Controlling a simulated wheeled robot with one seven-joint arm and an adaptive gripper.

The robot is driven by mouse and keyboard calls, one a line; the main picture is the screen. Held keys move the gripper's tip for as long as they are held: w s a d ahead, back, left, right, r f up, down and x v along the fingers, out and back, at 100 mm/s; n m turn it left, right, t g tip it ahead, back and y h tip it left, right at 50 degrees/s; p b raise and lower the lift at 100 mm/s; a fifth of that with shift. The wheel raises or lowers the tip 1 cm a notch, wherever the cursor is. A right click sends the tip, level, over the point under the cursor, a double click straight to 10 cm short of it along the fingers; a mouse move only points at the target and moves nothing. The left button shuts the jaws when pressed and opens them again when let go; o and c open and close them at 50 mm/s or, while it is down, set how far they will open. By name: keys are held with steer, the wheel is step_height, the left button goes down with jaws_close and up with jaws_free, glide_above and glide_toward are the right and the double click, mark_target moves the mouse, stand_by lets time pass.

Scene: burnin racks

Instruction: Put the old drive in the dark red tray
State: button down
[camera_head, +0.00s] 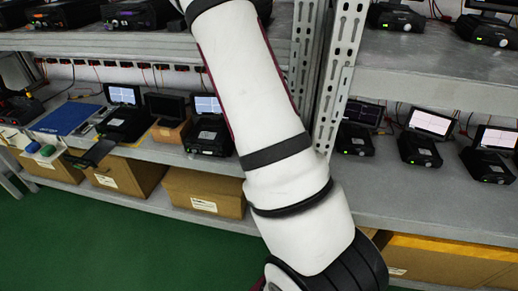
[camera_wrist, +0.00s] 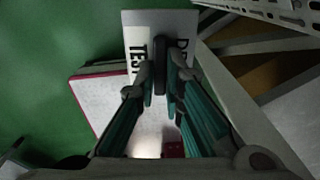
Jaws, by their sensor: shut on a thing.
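In the wrist view my gripper (camera_wrist: 161,82) is shut on a dark, narrow thing (camera_wrist: 160,60), seen nearly edge-on between the teal fingers. It looks like the old drive, but no label on it shows. My gripper is outside the head view.
A white card lettered "TEST" (camera_wrist: 138,40) lies behind the drive. A grey frame stands at the right. In the head view, racks (camera_head: 455,205) hold several black units with small screens, with cardboard boxes (camera_head: 205,192) below. Green floor (camera_head: 120,250) is clear.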

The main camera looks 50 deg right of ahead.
steer(key=m, duration=0.1)
steer(key=w+m+b, duration=0.1)
steer(key=shift+w+d+f+m, duration=0.2)
steer(key=shift+m, duration=0.2)
steer(key=w+d+r+m+b, duration=0.3)
steer(key=w+m+b, duration=0.3)
steer(key=w+m, duration=0.55)
steer(key=shift+m, duration=0.25)
steer(key=w+d, duration=0.2)
steer(key=d, duration=0.3)
steer(key=w+d+b, duration=0.1)
steer(key=w+d, duration=0.2)
steer(key=d, duration=0.2)
steer(key=w+d+b, duration=0.1)
steer(key=w+d, duration=0.1)
steer(key=d, duration=0.3)
steer(key=shift+w+f, duration=0.2)
steer(key=shift+w, duration=0.2)
steer(key=shift+f+b, duration=0.65)
steer(key=shift+f, duration=1.1)
steer(key=shift+f, duration=0.1)
steer(key=c, duration=1.7)
jaws_free()
